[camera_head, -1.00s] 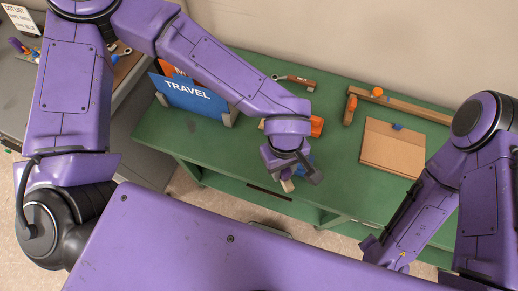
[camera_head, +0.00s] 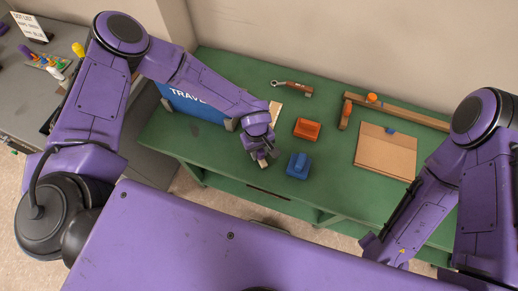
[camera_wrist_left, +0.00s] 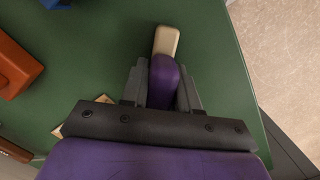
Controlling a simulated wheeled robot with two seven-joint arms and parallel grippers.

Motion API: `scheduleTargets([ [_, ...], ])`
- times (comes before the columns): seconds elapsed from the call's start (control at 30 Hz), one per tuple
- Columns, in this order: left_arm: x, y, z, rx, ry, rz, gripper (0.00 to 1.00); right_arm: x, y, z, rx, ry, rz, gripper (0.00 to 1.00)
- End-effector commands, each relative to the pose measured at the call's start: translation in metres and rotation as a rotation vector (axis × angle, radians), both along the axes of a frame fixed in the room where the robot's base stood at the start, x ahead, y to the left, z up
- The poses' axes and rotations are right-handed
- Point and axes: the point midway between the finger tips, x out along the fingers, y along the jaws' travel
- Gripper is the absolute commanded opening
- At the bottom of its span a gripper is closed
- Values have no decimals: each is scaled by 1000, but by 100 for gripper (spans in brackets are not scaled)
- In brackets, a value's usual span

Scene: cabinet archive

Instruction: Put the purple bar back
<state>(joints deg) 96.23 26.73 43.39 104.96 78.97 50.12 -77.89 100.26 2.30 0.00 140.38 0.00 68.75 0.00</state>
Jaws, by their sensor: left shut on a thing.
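My left gripper (camera_head: 262,157) is shut on a purple bar with a beige end, over the front part of the green desk. In the left wrist view the purple bar (camera_wrist_left: 163,78) sits between the two grey fingers (camera_wrist_left: 162,88), and its beige end (camera_wrist_left: 166,40) sticks out past them. In the head view only the beige end (camera_head: 264,163) shows clearly below the fingers. I cannot tell whether the bar touches the desk. My right arm comes in from the right, but its gripper is not in view.
The green desk (camera_head: 330,195) holds a blue block (camera_head: 298,165), an orange block (camera_head: 307,129), a brown-handled tool (camera_head: 293,87), a cardboard folder (camera_head: 385,155) and a blue TRAVEL file (camera_head: 190,104). A grey side table (camera_head: 30,100) at left carries several coloured items (camera_head: 45,62).

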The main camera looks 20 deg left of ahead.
Motion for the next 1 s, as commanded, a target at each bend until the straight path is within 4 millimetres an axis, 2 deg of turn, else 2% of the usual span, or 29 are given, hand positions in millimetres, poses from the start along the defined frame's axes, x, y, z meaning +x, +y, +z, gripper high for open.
scheduleTargets([
  [0.33,0,0,-5,-1,-1,1,1,0,0,-3,0,0,0,43],
  [0.37,0,0,-5,-1,-1,1,33,0,0,-3,0,0,0,43],
  [0.43,0,0,-4,-1,-1,1,55,0,0,-2,0,0,0,43],
  [0.67,0,0,-4,-1,-1,1,55,0,0,-2,0,0,0,43],
  [0.8,1,0,3,-1,-3,2,55,0,0,-1,0,0,0,43],
  [0.87,3,1,13,-1,-5,3,55,0,0,-3,0,0,0,43],
  [1.0,7,4,48,-2,-6,4,55,0,0,-9,0,0,0,43],
])
